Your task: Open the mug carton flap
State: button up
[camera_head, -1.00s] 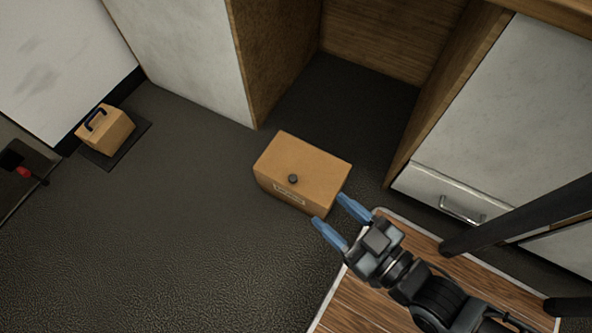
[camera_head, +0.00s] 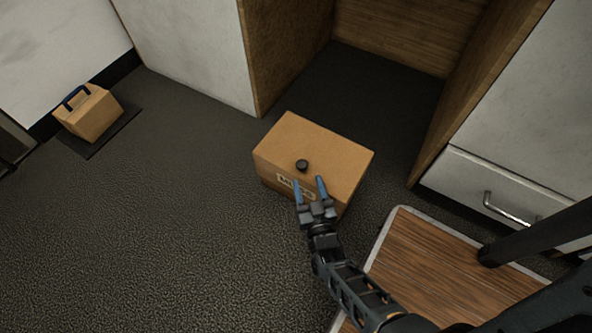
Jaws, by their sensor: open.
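The mug carton (camera_head: 325,148) is a brown box on the dark floor in front of an open cabinet bay. Its top is closed, with a round black knob (camera_head: 302,165) near the front edge. A pale label (camera_head: 287,181) with dark lettering shows on its front face, partly hidden by my gripper. My gripper (camera_head: 309,184) is open with two blue fingertips pointing toward the knob. The fingers are just short of the knob in the picture, and nothing is between them. I cannot tell whether they touch the carton.
A wooden board with a pale rim (camera_head: 420,262) lies at the lower right. A drawer with a metal handle (camera_head: 508,210) stands at right. A smaller tan box with a dark handle (camera_head: 90,112) sits on a mat at far left. Open floor lies left of the carton.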

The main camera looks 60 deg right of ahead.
aim_at(303, 168)
jog(key=shift+b+x, duration=0.9)
jog(key=shift+x, duration=3)
jog(key=shift+c, duration=0.5)
jog(key=shift+a, duration=0.1)
grip_shut()
